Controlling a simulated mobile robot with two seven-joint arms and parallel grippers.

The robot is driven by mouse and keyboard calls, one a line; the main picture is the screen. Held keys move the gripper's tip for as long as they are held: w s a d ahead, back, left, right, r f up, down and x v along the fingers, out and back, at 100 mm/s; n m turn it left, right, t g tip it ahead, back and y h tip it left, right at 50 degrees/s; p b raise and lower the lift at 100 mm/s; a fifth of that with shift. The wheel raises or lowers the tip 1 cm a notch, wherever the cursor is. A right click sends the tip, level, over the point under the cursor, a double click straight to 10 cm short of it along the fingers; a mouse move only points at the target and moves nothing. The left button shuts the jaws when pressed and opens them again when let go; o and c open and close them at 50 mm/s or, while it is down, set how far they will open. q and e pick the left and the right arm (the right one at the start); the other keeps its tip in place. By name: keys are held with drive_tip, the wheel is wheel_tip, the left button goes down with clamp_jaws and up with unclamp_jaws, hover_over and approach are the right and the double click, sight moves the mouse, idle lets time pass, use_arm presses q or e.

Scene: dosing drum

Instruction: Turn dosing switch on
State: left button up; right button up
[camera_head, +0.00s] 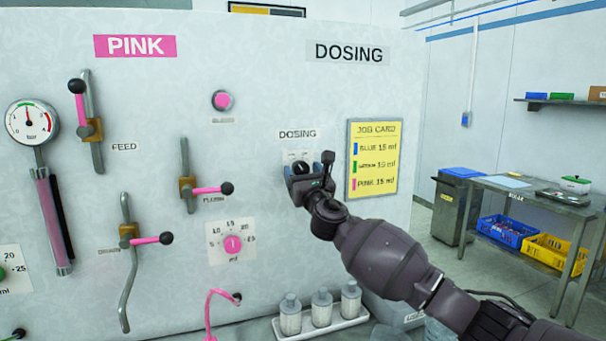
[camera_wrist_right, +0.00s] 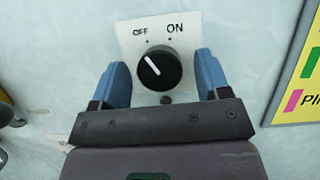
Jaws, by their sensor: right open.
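The dosing switch (camera_wrist_right: 159,68) is a round black knob on a white plate marked OFF and ON, and its white pointer line slants up and left, toward OFF. In the head view the switch (camera_head: 300,168) sits under the small DOSING label, partly hidden by my gripper. My right gripper (camera_head: 308,174) is at the panel in front of the switch. In the wrist view its two blue fingers (camera_wrist_right: 162,80) stand open, one to each side of the knob, with gaps between. My left gripper is in neither view.
A yellow job card (camera_head: 374,160) hangs right of the switch. Valves with pink levers (camera_head: 207,190) and a pink dial (camera_head: 232,244) are on the panel to the left. White bottles (camera_head: 321,308) stand on a tray below. A steel table (camera_head: 530,200) is at the right.

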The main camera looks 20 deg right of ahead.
drive_tip(key=c, duration=0.9)
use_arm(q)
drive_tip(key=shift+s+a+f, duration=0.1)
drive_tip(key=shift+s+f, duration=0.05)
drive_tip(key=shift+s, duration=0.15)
use_arm(e)
drive_tip(key=shift+c, duration=0.2)
